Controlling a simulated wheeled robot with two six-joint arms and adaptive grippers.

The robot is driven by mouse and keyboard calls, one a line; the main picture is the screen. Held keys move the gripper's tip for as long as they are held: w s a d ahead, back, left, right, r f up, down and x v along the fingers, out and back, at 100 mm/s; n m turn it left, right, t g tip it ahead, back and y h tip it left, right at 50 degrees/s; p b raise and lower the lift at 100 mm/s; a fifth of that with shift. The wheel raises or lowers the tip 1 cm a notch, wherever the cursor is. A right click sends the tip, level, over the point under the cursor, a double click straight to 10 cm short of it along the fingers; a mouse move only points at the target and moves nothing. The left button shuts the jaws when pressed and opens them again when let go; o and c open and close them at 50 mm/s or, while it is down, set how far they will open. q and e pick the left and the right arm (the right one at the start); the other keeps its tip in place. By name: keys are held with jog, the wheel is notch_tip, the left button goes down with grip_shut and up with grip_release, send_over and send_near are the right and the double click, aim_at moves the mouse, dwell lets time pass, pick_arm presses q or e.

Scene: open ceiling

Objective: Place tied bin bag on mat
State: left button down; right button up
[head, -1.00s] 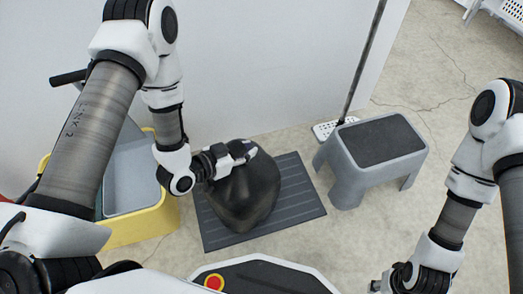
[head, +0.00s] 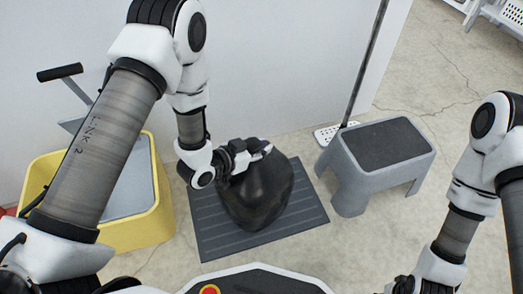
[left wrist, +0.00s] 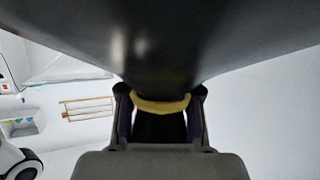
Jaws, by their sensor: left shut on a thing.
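The black bin bag (head: 262,195) is over the dark ribbed mat (head: 210,235) in the head view. I cannot tell if its bottom touches the mat. My left gripper (head: 262,150) is shut on the bag's tied neck at its top. In the left wrist view the left gripper (left wrist: 160,115) has a yellow tie (left wrist: 161,105) between its fingers, with the black bag (left wrist: 160,50) filling the top. My right gripper (head: 402,286) is at the bottom edge of the head view, mostly cut off, and its fingers do not show clearly.
A yellow mop bucket (head: 150,225) stands left of the mat. A grey step stool (head: 350,180) stands to the right, with a long-handled tool (head: 365,75) behind it. A white wall (head: 285,60) is close behind the mat. Bare floor lies right of the stool.

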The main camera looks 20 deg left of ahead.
pick_arm(q)
jog(key=shift+f, duration=0.1)
jog(key=c, duration=0.8)
grip_release()
